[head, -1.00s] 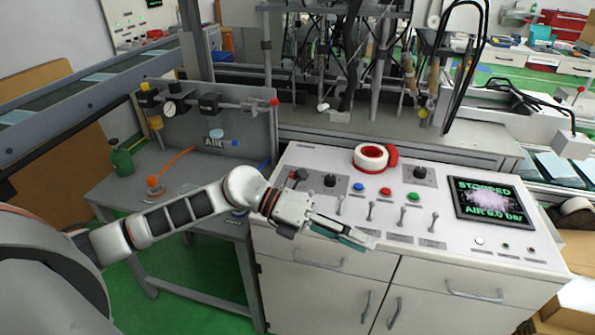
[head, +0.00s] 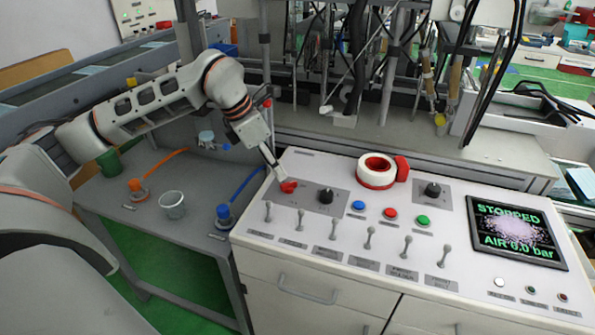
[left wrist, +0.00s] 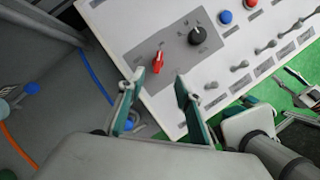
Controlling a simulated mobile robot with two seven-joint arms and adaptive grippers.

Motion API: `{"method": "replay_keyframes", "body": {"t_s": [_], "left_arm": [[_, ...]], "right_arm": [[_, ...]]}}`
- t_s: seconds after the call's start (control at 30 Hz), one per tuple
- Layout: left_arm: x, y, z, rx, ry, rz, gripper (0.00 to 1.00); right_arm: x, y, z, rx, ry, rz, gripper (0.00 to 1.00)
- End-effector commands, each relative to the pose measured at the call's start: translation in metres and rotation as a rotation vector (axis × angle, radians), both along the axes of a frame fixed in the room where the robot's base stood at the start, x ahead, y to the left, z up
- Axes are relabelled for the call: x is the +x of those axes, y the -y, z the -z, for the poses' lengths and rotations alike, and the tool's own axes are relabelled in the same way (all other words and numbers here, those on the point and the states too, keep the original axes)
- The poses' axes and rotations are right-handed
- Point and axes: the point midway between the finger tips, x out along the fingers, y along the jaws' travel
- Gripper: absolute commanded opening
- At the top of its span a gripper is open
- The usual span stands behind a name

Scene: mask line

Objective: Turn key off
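The red key (head: 288,187) sits at the left end of the white control panel (head: 300,165), beside a black knob (head: 326,196). In the left wrist view the red key (left wrist: 158,62) lies just ahead of the gap between my left fingertips. My left gripper (left wrist: 158,82) is open, its two green-padded fingers apart with nothing held. In the head view my left gripper (head: 278,174) reaches down close to the key from behind; contact cannot be told. Part of my right arm (left wrist: 280,150) seems to show in the left wrist view; its gripper state is unclear.
A grey side table (head: 150,225) holds a cup (head: 172,204).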

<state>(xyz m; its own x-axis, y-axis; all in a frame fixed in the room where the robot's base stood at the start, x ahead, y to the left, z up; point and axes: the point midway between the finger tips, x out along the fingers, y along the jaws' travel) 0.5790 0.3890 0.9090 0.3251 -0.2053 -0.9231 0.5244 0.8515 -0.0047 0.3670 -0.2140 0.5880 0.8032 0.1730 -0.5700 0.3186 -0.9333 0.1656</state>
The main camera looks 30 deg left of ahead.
Motion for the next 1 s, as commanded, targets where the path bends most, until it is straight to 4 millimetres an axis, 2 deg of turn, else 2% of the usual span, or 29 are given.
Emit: {"method": "replay_keyframes", "body": {"t_s": [0.27,0.47,0.7,1.0], "left_arm": [[0.004,0.001,0.012,0.005,-0.003,-0.002,0.34],[0.012,0.007,0.039,0.004,-0.004,-0.002,0.34],[0.023,0.013,0.069,0.005,-0.003,-0.002,0.34],[0.026,0.014,0.072,0.006,0.001,-0.002,0.34]], "right_arm": [[-0.008,0.000,0.008,0.000,-0.018,0.001,0.40],[-0.019,0.001,0.021,-0.007,-0.044,-0.001,0.40],[-0.013,0.002,0.019,-0.011,-0.033,-0.001,0.40],[-0.009,0.002,0.014,-0.012,-0.021,0.000,0.40]]}}
